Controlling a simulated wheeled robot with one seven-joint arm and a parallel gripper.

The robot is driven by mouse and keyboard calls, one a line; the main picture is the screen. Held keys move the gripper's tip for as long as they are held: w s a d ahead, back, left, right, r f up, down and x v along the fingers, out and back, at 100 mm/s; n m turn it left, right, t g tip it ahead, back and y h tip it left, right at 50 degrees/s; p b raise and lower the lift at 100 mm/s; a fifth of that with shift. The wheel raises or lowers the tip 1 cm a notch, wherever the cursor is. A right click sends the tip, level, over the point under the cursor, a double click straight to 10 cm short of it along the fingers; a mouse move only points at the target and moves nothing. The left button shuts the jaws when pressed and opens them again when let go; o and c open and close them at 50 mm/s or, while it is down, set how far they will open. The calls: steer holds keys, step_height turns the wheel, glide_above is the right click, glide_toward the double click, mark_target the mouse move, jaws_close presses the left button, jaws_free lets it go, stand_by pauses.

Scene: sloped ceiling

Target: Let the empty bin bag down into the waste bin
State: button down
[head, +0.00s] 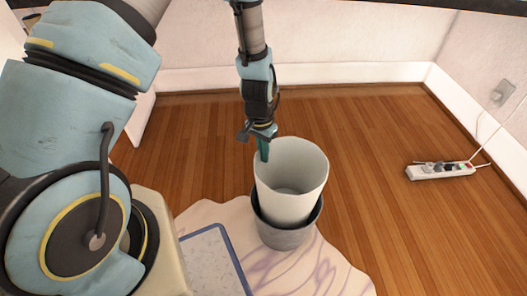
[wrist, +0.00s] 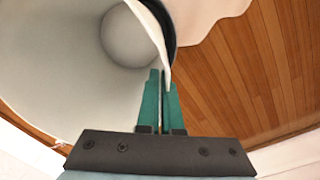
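The empty bin bag (head: 288,200) is a pale, stiff-looking open tube with a rounded rim. In the head view it stands upright, its lower part inside the grey waste bin (head: 284,238) and its upper part well above the bin's dark rim. My gripper (head: 264,153) is at the bag's far-left rim, pointing down. In the wrist view the teal fingers (wrist: 161,105) are close together with the bag's thin wall (wrist: 60,70) pinched between them. The bag's inside is empty. Its lower end is hidden by the bin; a dark bin edge (wrist: 165,25) shows beside the bag.
The bin stands on a pale rug (head: 335,270) with purple lines. A blue-edged speckled panel (head: 212,262) lies to its left. A power strip (head: 440,170) with plugs and cables lies at the right. The wooden floor (head: 380,150) between is clear; white walls stand behind.

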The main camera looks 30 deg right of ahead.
steer(key=shift+f+b, duration=1.2)
steer(key=shift+f, duration=1.05)
steer(key=c, duration=1.5)
jaws_free()
steer(key=o, duration=0.5)
steer(key=shift+r, duration=0.1)
step_height(320, 180, up, 11)
steer(key=p, duration=0.2)
steer(key=shift+w+a+f+p, duration=0.2)
steer(key=shift+w+p, duration=0.15)
steer(key=shift+p, duration=0.05)
